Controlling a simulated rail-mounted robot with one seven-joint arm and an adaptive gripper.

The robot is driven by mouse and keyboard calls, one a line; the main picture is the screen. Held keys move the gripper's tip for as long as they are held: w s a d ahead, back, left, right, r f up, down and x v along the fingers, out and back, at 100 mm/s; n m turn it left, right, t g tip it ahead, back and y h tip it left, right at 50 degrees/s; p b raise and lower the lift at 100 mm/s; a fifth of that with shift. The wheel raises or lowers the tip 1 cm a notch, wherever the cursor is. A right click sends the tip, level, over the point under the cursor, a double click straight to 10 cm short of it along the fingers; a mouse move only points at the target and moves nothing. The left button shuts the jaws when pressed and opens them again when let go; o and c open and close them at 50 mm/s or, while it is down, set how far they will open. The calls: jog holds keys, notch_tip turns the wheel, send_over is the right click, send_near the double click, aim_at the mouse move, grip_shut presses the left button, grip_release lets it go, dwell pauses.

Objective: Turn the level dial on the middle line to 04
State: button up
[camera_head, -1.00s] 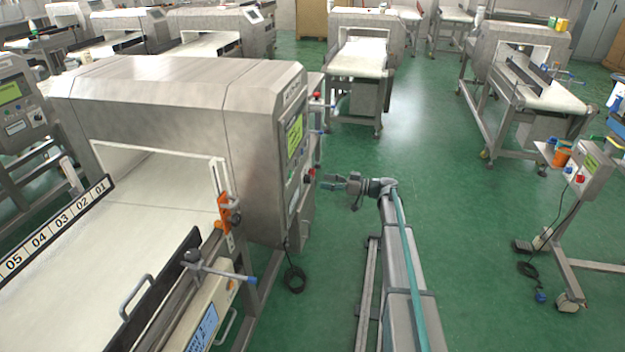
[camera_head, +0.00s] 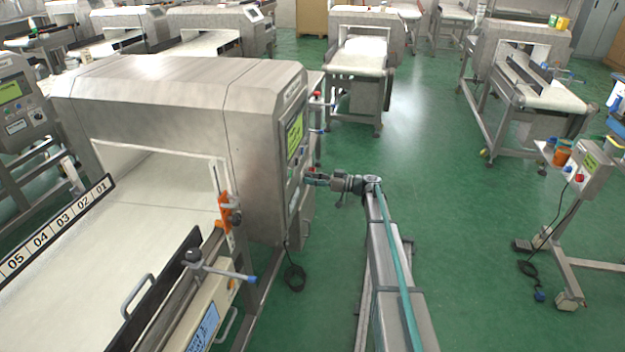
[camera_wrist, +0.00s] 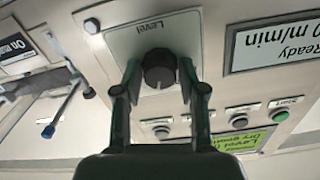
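The dark round level dial (camera_wrist: 160,72) shows in the wrist view on a pale plate marked "Level", which appears upside down. A small light mark shows on the dial's lower edge; I cannot read a number. My gripper (camera_wrist: 159,68) is open, with one fingertip on each side of the dial. I cannot tell whether they touch it. In the head view my gripper (camera_head: 313,179) is at the right side panel of the large metal detector (camera_head: 180,95); the dial itself is not clear there.
In the wrist view, a "Ready" display (camera_wrist: 275,45), several push buttons (camera_wrist: 240,122) and a green screen (camera_wrist: 245,141) lie near the dial. A blue-tipped lever (camera_wrist: 60,110) is at left. A number strip (camera_head: 62,218) edges the belt.

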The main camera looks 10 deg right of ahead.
jog(key=c, duration=0.4)
jog(key=shift+f+m+b, duration=0.1)
jog(key=shift+m+b, duration=0.3)
jog(key=m+b, duration=0.3)
jog(key=m, duration=0.4)
dwell(0.5)
jog(key=o, duration=1.1)
jog(key=shift+d, duration=0.1)
